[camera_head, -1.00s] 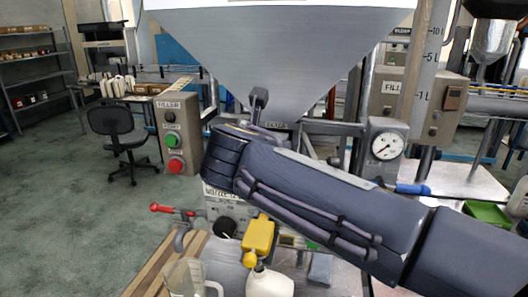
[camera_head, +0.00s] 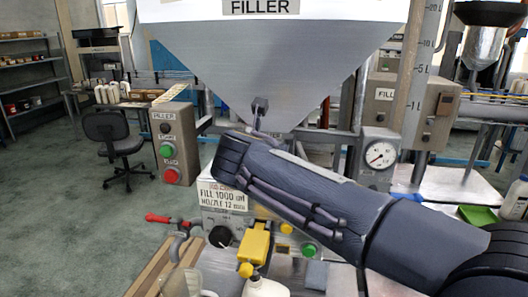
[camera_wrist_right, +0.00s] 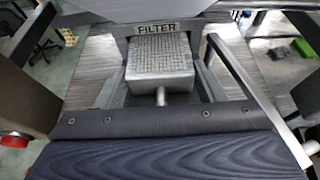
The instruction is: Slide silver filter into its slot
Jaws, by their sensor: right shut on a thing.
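The silver filter (camera_wrist_right: 160,66) is a metal block with a mesh top and a short round handle. In the right wrist view it lies between the side rails of the slot marked FILTER (camera_wrist_right: 158,28), its far end under the label. How deep it sits is unclear. My right gripper (camera_wrist_right: 160,107) is shut on the near end of the handle; its fingertips are hardly visible above the dark bar. In the head view my right arm reaches to below the hopper (camera_head: 270,70), and its gripper and the filter are hidden there. My left gripper is in neither view.
A pressure gauge (camera_head: 380,153) stands right of my arm. A button box (camera_head: 172,145) stands at left. A panel sign (camera_head: 222,197), a yellow block (camera_head: 256,243) and a white bottle (camera_head: 266,288) are below my arm. Grey floor is open at left.

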